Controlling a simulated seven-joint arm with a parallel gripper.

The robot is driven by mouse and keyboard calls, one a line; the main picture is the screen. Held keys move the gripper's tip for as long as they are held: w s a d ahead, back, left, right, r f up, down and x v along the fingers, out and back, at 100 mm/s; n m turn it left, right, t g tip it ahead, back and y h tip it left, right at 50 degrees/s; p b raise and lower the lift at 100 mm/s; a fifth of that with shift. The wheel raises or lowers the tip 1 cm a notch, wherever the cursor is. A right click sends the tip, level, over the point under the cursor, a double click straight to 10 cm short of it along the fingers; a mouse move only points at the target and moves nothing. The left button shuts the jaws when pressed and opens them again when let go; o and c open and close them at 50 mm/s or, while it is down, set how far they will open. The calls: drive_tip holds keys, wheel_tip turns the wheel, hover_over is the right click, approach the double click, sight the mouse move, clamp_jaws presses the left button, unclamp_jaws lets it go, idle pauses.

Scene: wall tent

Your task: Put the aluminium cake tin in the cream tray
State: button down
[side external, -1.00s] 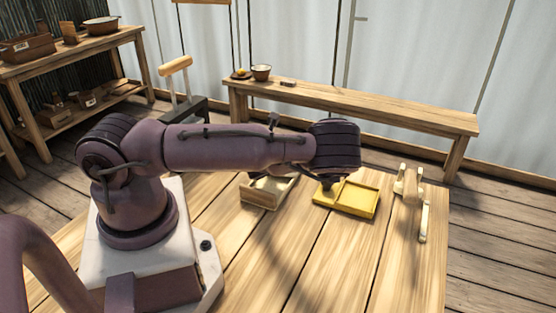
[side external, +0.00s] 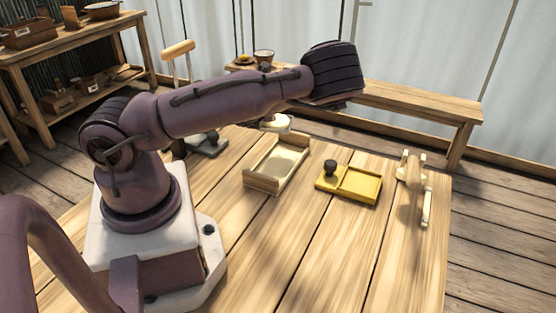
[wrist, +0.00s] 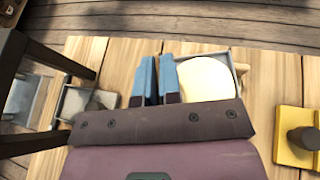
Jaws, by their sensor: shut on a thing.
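A pale round tin (wrist: 207,78), which I take for the cake tin, shows in the wrist view just right of my gripper's blue fingers (wrist: 158,80). My gripper is shut on it, apparently at its left edge. In the side view the pale tin (side external: 276,123) shows below my forearm, by the far end of the cream tray (side external: 279,165). My fingers are hidden there. The tray has low tan walls and a pale floor, and looks empty in the side view. In the wrist view the tin covers most of it. I cannot tell the tin's exact height.
A yellow tray (side external: 358,186) with a dark knob (side external: 330,168) stands right of the cream tray. A pale wooden rack (side external: 413,172) stands further right. A grey item (side external: 207,144) lies left of the cream tray. A bench (side external: 415,103) stands behind. The front table is clear.

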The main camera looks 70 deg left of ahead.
drive_tip(key=shift+a+f+m+t, duration=0.15)
drive_tip(key=shift+f+m+t, duration=0.1)
drive_tip(key=shift+m+t, duration=0.05)
drive_tip(key=shift+w+f+m+t+h, duration=0.2)
drive_tip(key=shift+w+m+t+h, duration=0.1)
drive_tip(key=shift+t+h, duration=0.15)
drive_tip(key=shift+w+d+f+m+t+h, duration=0.2)
drive_tip(key=shift+w+d+m+t+h, duration=0.35)
drive_tip(key=shift+w+d+m+t, duration=0.25)
drive_tip(key=f, duration=0.3)
drive_tip(key=shift+w+f, duration=0.1)
drive_tip(key=shift+w, duration=0.1)
hover_over(273, 152)
drive_tip(key=shift+a+f, duration=0.1)
drive_tip(key=shift+f, duration=2.1)
drive_tip(key=shift+f, duration=0.15)
drive_tip(key=c, duration=1.3)
unclamp_jaws()
